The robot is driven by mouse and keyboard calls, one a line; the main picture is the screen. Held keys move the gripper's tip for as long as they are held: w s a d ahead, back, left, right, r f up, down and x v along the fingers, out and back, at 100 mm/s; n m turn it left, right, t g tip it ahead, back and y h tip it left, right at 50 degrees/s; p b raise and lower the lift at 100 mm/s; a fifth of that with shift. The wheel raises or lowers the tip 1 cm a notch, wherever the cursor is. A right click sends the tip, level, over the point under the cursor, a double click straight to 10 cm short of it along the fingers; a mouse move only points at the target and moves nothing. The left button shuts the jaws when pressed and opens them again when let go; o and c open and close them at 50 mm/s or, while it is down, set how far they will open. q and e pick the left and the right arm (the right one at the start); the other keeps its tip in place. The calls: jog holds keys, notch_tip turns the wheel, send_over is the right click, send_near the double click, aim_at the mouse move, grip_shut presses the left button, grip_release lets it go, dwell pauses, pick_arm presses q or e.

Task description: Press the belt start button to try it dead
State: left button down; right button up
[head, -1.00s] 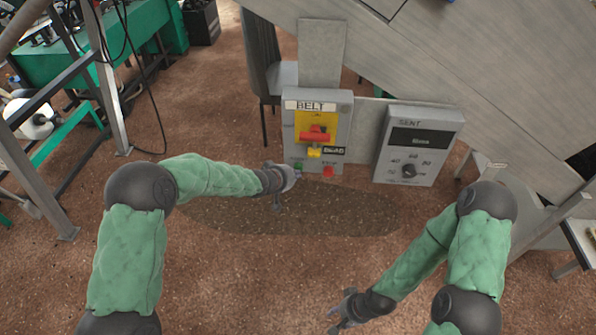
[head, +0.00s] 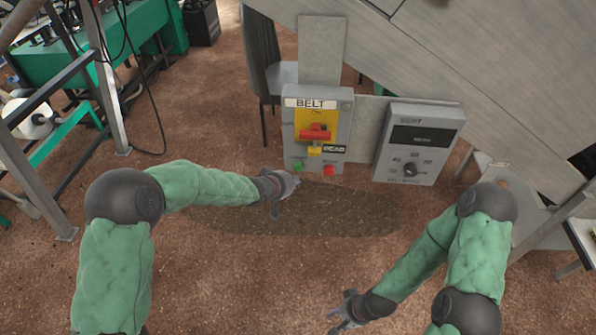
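The grey BELT box (head: 344,108) stands upright in the middle of the head view. It carries a red rotary handle (head: 314,134) on a yellow plate, with a yellow padlock-like piece (head: 314,150) below it and a dark tag (head: 333,149) beside that. A green button (head: 298,167) is at its lower left and a red button (head: 329,171) at its lower right. My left gripper (head: 288,187) is just below the green button, which shows clear above it; contact cannot be told. Its fingers are too small to read. My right gripper (head: 341,310) is low in the view, far from the box, its fingers apart and empty.
A grey control box (head: 447,131) with a dark display and a dial stands to the right of the BELT box. A slanted grey panel (head: 480,60) fills the upper right. A chair (head: 262,60) stands behind. The brown floor (head: 270,280) in front is open.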

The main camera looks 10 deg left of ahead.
pick_arm(q)
jog(key=s+b, duration=0.1)
jog(key=s, duration=0.2)
jog(key=shift+s, duration=0.35)
dwell(0.6)
jog(key=s+a+f+g+y, duration=0.1)
jog(key=s+f+g, duration=0.7)
jog(key=s+f, duration=1.8)
jog(key=s+a, duration=0.1)
jog(key=s, duration=0.2)
jog(key=shift+s+g, duration=0.35)
jog(key=shift+g, duration=0.05)
